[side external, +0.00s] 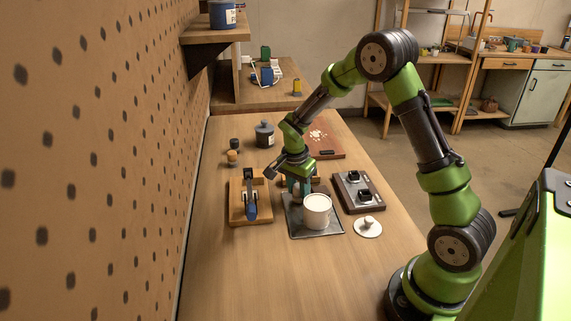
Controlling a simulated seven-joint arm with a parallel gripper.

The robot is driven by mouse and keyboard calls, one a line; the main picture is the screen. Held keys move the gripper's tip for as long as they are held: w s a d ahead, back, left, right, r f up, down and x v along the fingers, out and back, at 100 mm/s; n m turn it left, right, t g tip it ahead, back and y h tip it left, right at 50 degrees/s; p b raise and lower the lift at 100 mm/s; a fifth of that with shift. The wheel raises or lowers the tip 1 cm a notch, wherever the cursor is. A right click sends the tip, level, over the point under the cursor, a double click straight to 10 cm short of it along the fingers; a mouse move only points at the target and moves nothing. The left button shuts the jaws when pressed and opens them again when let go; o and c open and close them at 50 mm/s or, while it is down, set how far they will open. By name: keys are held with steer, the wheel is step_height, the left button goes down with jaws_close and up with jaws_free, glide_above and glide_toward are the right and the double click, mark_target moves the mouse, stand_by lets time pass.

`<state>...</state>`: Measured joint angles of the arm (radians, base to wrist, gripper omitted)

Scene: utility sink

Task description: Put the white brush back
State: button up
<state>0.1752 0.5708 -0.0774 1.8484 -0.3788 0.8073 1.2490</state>
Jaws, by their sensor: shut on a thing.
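My gripper (298,190) points down just behind and left of a white round pot (316,211). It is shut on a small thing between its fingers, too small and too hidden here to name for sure. I cannot pick out the white brush clearly. The white pot stands upright on a dark square tray (303,231). A white disc with a round knob (368,224), like a lid, lies on the table right of the tray.
A wooden box (235,213) with a black and blue tool stands left of the tray. A dark block with black fittings (351,190) is at right. Behind are a dark lidded jar (264,134), small jars (232,157) and a brown board (328,143). The table's front is clear.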

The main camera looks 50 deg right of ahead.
steer(key=shift+f, duration=0.1)
steer(key=o, duration=0.9)
steer(key=shift+o, duration=0.2)
steer(key=s+a+r+n+t+y, duration=0.1)
steer(key=s+a+r+n, duration=0.15)
steer(key=r, duration=0.65)
steer(key=s+a+r+n+t, duration=0.1)
steer(key=a+r, duration=0.3)
steer(key=r, duration=0.5)
steer(key=s+a+r+n+t+y, duration=0.1)
steer(key=s+a+r+n+t, duration=0.1)
steer(key=s+a+n, duration=0.2)
steer(key=s+a+r+n+t+y, duration=0.1)
steer(key=s+a+r+n+t, duration=0.1)
steer(key=s+a+n, duration=0.3)
steer(key=shift+s+a+r+n+t+y, duration=0.35)
steer(key=shift+s+n+t, duration=0.35)
steer(key=shift+s, duration=1.55)
